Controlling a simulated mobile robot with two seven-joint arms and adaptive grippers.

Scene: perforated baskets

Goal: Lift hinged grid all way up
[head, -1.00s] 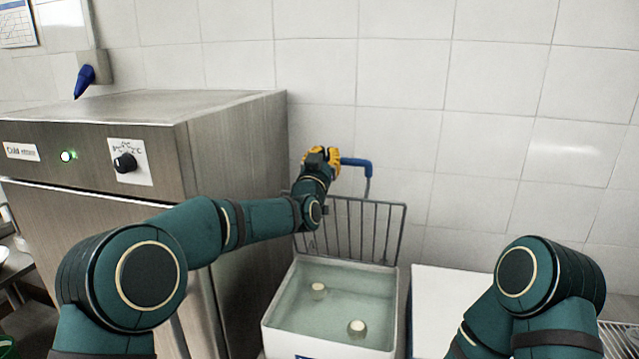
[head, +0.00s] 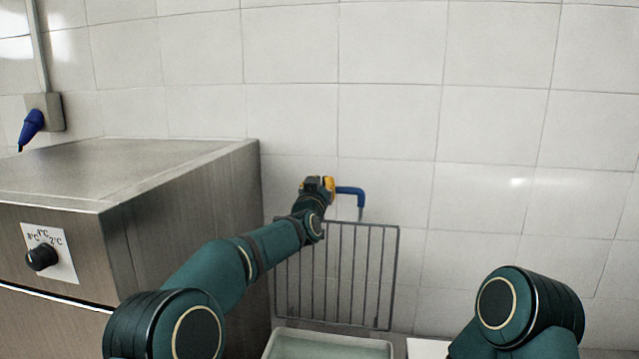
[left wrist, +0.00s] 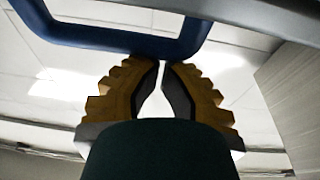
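The hinged wire grid (head: 345,275) stands close to upright behind the white basin (head: 385,345), near the tiled wall. Its blue handle (head: 350,190) sticks up above its top bar. My left gripper (head: 318,184), with yellow fingers, is at the left end of the handle. In the left wrist view the blue handle (left wrist: 125,42) crosses just past the fingertips (left wrist: 161,63). The tips almost meet, with a thin gap, and the bar does not appear to lie between them. Whether they touch it is unclear. My right gripper is out of view.
A steel cabinet (head: 190,190) with a black knob stands close on the left of my left arm. The tiled wall (head: 480,130) is right behind the grid. A white surface (head: 428,349) lies right of the basin. Space above the grid is clear.

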